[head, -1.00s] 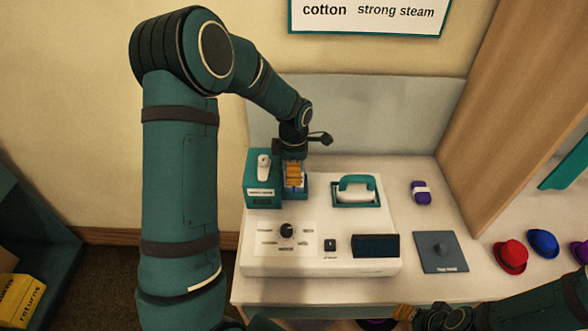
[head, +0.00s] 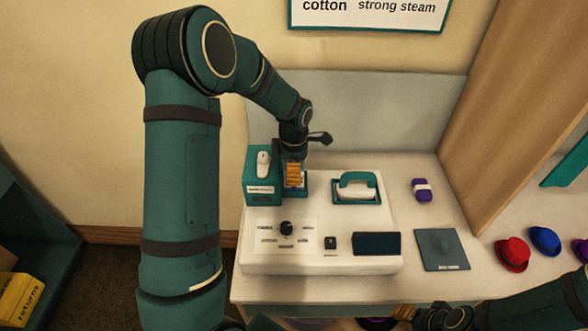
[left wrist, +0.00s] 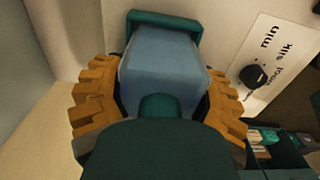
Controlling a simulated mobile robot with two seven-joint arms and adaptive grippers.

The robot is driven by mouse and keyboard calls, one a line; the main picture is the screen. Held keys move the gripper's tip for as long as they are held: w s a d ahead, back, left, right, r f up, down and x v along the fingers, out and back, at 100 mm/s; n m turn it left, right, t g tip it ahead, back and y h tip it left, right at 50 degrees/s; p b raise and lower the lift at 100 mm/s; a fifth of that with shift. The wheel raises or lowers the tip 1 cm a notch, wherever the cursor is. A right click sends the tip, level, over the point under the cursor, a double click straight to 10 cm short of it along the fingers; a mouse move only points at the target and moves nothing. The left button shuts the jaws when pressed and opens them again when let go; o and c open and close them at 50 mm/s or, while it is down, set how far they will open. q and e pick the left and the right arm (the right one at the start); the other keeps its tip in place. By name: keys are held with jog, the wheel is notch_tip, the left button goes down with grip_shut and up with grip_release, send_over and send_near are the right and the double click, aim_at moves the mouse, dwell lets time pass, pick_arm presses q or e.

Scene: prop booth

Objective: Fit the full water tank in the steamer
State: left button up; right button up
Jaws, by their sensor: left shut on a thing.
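The steamer (head: 340,220) is a broad white unit on the table, with an iron (head: 357,187) in a teal-edged cradle at its right. My left gripper (head: 293,174) is above the steamer's back left part, beside a teal block. Its orange fingers are shut on the water tank, a translucent blue box that fills the middle of the left wrist view (left wrist: 163,75). A teal socket rim (left wrist: 160,18) borders the tank's far end; how deep the tank sits is hidden. My right gripper (head: 404,312) is at the bottom edge, partly cut off, and its jaws are unclear.
The teal block (head: 262,185) with a white top part stands close left of my left gripper. A dial (head: 287,228) and dark screen (head: 376,243) are on the steamer's front. A grey plate (head: 441,250), purple item (head: 421,190) and small hats (head: 511,254) lie to the right.

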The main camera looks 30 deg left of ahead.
pick_arm(q)
jog(key=o, duration=1.4)
jog(key=shift+r, duration=0.1)
notch_tip(320, 180, up, 12)
jog(key=shift+f, duration=0.1)
